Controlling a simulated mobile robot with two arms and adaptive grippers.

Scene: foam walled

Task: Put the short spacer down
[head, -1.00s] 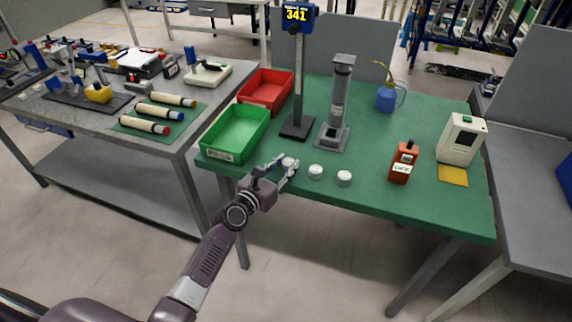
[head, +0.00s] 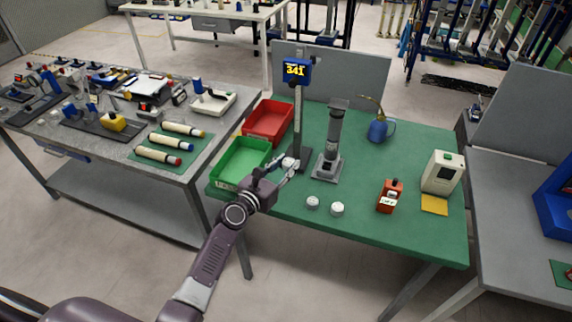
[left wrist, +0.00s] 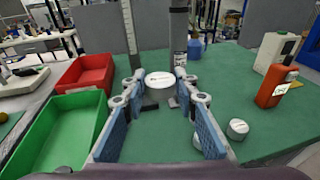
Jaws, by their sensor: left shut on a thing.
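My left gripper (head: 291,165) is shut on a white round piece (head: 288,162), which looks like the short spacer. In the left wrist view this white disc (left wrist: 160,80) sits level between the fingertips, its top face showing. The gripper is over the green table, in front of the height gauge's dark base and right of the green tray. I cannot tell how high the piece is above the table. Two similar white pieces, one (head: 312,202) and another (head: 337,209), stand near the table's front edge. My right gripper is not in view.
The green tray (head: 222,180) and red tray (head: 262,136) are at left. The height gauge (head: 298,110) and a grey column stand (head: 327,172) rise close behind the gripper. An orange device (head: 390,197), a blue oil can (head: 378,131) and a white box (head: 442,172) stand right.

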